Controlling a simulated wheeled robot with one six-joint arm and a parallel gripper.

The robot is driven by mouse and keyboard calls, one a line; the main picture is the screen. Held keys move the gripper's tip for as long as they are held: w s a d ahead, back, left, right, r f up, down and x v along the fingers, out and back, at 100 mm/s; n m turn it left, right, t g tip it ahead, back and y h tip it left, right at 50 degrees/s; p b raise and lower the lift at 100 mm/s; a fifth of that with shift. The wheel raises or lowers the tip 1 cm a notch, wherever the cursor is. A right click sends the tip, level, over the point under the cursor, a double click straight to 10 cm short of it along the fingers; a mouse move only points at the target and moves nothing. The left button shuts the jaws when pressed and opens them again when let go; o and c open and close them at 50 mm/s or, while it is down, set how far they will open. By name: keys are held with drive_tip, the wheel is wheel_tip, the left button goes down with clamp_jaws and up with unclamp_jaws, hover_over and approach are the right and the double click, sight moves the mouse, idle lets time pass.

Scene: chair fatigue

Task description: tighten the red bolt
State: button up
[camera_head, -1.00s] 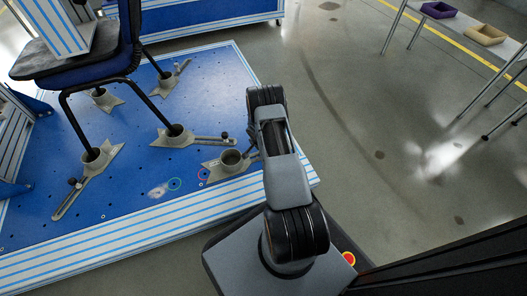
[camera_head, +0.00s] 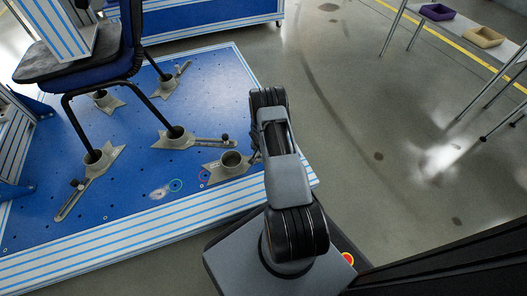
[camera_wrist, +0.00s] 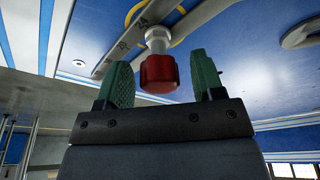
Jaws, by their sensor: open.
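The red bolt (camera_wrist: 159,74) shows in the wrist view, with a red head on a pale metal shaft set in a grey slotted clamp arm (camera_wrist: 112,48). My gripper (camera_wrist: 162,82) is open, with one green finger on each side of the red head. A gap shows between the head and each finger, wider on the right. In the head view my gripper is hidden behind my arm, and the red bolt cannot be made out there.
A blue platform (camera_head: 120,208) with striped edges carries several grey clamp feet, an empty cup (camera_head: 231,159) near my arm, and a chair (camera_head: 85,75). Floor between is clear.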

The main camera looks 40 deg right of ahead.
idle(0.3)
drive_tip(key=shift+n, duration=0.3)
drive_tip(key=shift+r+n+p, duration=0.15)
drive_tip(key=shift+n+p, duration=0.25)
drive_tip(key=shift+p, duration=0.5)
drive_tip(key=shift+n+y+p, duration=0.3)
drive_tip(key=shift+n+p, duration=0.6)
drive_tip(key=shift+p, duration=0.35)
drive_tip(key=shift+n+t, duration=0.3)
drive_tip(key=shift+n, duration=0.2)
drive_tip(key=shift+f+n, duration=0.2)
drive_tip(key=shift+n, duration=0.2)
drive_tip(key=shift+f+n+y+b, duration=0.15)
drive_tip(key=shift+n+y+b, duration=0.35)
drive_tip(key=shift+n+b, duration=0.7)
drive_tip(key=shift+n, duration=0.4)
